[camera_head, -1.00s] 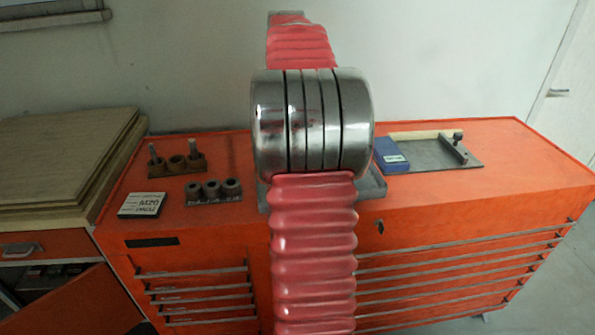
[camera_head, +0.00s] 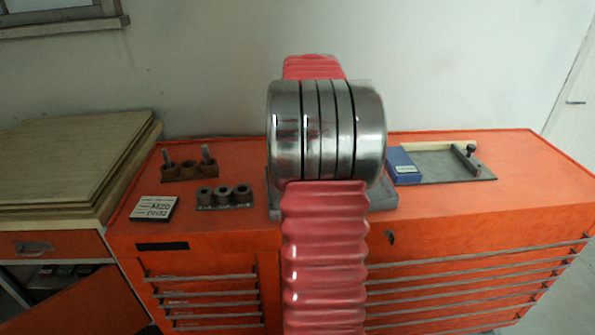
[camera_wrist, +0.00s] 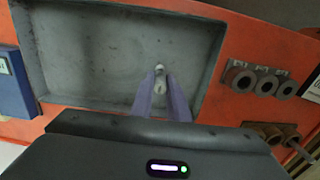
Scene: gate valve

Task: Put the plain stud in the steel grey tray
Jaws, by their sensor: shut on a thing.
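The steel grey tray (camera_wrist: 85,55) fills much of the wrist view, and its inside looks empty apart from what is under my gripper. My gripper (camera_wrist: 160,82) is over the tray's floor, towards its right side. It is shut on the stud (camera_wrist: 159,68), whose small pale round end shows between the fingertips. I cannot tell whether the stud touches the floor, nor see its thread. In the head view my arm hides my gripper and most of the tray, leaving its right edge (camera_head: 386,207) visible.
On the orange cabinet (camera_head: 450,205) are a brown holder with upright studs (camera_head: 187,168), a rack of grey collars (camera_head: 225,196) and a label card (camera_head: 155,208) to the left. A blue box (camera_head: 403,166) and a plate with a pale strip (camera_head: 445,163) stand to the right.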

